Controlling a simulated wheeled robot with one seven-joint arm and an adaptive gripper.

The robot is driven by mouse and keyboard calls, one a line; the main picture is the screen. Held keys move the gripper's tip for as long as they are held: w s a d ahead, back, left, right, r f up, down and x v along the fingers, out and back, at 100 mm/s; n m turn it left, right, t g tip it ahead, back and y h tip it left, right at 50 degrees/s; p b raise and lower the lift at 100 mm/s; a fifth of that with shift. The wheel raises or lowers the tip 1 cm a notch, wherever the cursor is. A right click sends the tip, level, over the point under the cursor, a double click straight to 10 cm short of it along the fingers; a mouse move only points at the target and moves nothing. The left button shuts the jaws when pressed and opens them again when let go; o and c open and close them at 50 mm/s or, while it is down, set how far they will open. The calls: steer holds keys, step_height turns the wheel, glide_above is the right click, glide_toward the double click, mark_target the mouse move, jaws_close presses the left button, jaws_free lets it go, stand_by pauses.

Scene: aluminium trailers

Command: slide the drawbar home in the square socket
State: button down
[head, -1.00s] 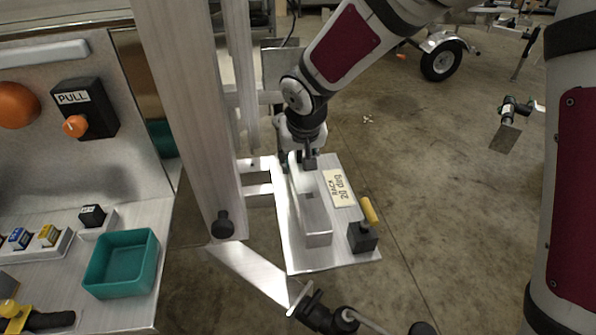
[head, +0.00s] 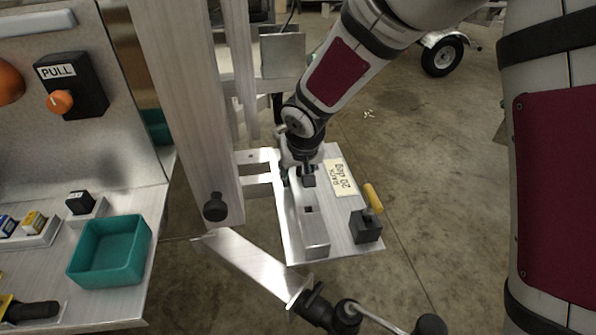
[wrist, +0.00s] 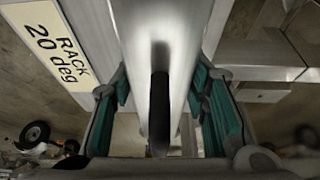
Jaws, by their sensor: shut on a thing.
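The drawbar, a bright square aluminium bar (head: 313,228), lies along the plate marked "RACK 20 deg", with a small dark square hole in its top. I cannot tell whether it touches the plate. My gripper (head: 305,178) is at the bar's far end, beside a small black block (head: 309,181). In the wrist view the green pads of my gripper (wrist: 168,105) stand on both sides of the bar (wrist: 180,40), shut on it. A dark upright rod (wrist: 160,115) shows in front of the bar. I cannot make out the square socket's opening.
The rack plate (head: 358,240) carries a black block with a yellow-handled pin (head: 367,226). An aluminium post (head: 190,100) with a black knob stands left. A slanted aluminium beam (head: 250,262) with black clamp parts lies in front. A teal bin (head: 110,250) is on the left bench.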

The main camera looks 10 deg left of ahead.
steer(key=shift+w, duration=0.1)
steer(key=c, duration=0.9)
jaws_free()
steer(key=shift+f, duration=0.15)
steer(key=shift+c, duration=0.2)
steer(key=s+p+v, duration=0.1)
steer(key=p+v, duration=0.4)
steer(key=v, duration=0.8)
steer(key=shift+s, duration=0.15)
